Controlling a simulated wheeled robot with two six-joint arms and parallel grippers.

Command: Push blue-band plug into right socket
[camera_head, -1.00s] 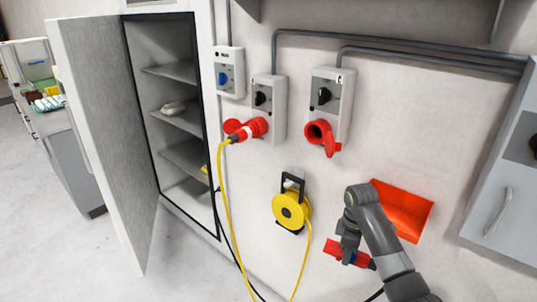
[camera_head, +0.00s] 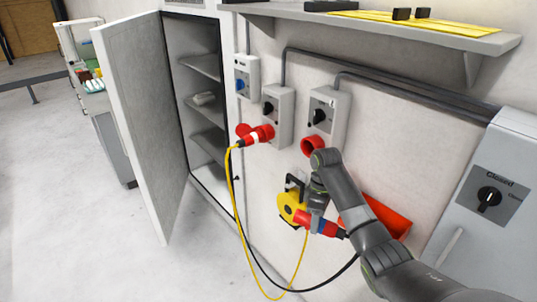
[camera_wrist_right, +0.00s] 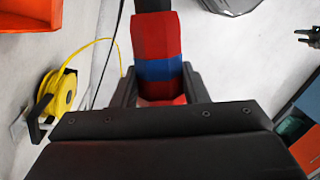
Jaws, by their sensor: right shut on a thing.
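The blue-band plug is red with a blue ring (camera_head: 318,226); it also shows in the right wrist view (camera_wrist_right: 157,70). My right gripper (camera_head: 317,212) is shut on it, below the right socket and apart from it. A black cable runs from the plug's rear. The right socket (camera_head: 312,146) is a red round opening under the right grey switch box (camera_head: 327,110). My arm hides part of the socket's lower right side. My left gripper does not show in the head view.
A red plug with a white band (camera_head: 257,136) and yellow cable sits in the left socket. A yellow cable reel (camera_head: 290,206) is behind my right gripper. An orange-red bin (camera_head: 390,216) is on the wall behind my arm. A grey cabinet (camera_head: 490,190) stands at right, a shelf (camera_head: 400,32) above.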

